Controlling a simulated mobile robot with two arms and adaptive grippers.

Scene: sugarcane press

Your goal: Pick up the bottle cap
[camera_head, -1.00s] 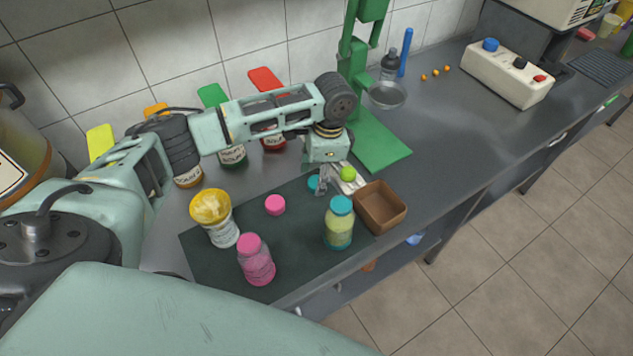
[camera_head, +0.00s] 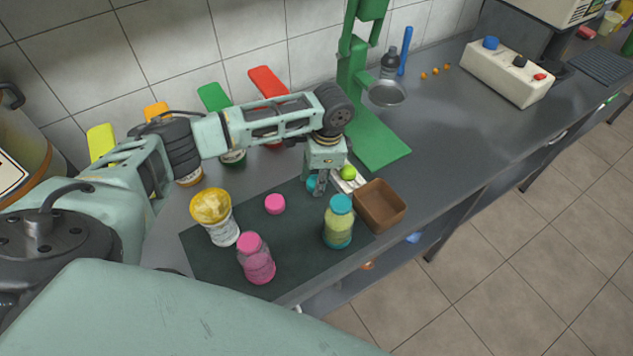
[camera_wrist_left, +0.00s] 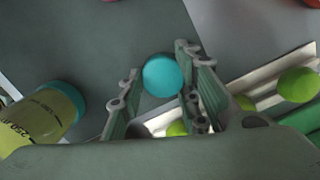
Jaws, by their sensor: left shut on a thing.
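The teal bottle cap (camera_head: 311,183) is at the back edge of the dark mat (camera_head: 290,247), partly hidden by my left gripper (camera_head: 319,191) in the head view. In the left wrist view the round teal cap (camera_wrist_left: 163,75) sits between the two fingers of my left gripper (camera_wrist_left: 158,80), which is shut on it. A pink cap (camera_head: 275,204) lies on the mat, left of the gripper. My right gripper is not in view.
A brown box (camera_head: 380,207) and a lime (camera_head: 347,172) are right of the gripper. A green press (camera_head: 378,143) stands behind.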

